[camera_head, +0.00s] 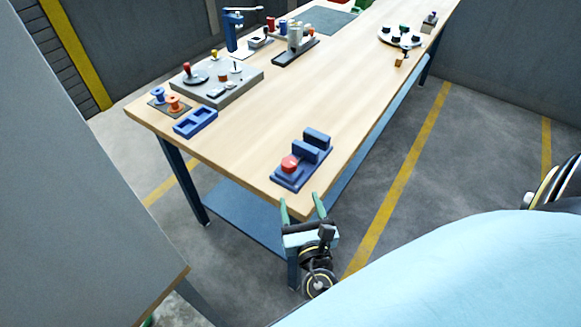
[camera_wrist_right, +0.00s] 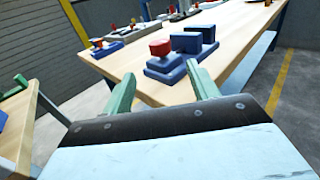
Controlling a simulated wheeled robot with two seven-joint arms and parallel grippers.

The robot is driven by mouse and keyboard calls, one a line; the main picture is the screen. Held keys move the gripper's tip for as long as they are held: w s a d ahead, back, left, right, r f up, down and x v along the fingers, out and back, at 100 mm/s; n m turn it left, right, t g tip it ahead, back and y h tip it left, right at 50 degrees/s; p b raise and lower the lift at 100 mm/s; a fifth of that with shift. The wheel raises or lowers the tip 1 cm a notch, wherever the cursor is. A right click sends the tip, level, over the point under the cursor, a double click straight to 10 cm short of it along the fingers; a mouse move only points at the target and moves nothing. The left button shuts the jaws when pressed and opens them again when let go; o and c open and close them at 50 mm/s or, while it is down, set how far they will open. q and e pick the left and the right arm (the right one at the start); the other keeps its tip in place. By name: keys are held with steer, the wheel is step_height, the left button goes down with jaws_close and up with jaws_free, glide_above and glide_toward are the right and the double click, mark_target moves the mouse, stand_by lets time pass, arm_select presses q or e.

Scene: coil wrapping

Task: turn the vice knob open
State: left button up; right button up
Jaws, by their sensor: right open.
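The blue vice (camera_head: 305,162) sits near the front corner of the wooden table, with two upright jaw blocks. Its red knob (camera_head: 290,163) is at the vice's near-left end. In the right wrist view the vice (camera_wrist_right: 184,62) and its red knob (camera_wrist_right: 160,48) show ahead, between and beyond the fingers. My right gripper (camera_head: 302,204) is open and empty, with green fingers, just off the table's near corner. It is short of the knob and does not touch it. My left gripper is not in view.
The table surface left of the vice is clear. A grey panel (camera_head: 70,170) fills the left side.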

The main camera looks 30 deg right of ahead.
mark_target(291, 170)
steer(key=x, duration=1.1)
steer(key=shift+w+p, duration=0.2)
steer(key=shift+p, duration=0.2)
steer(key=shift+c, duration=0.5)
steer(key=c, duration=0.9)
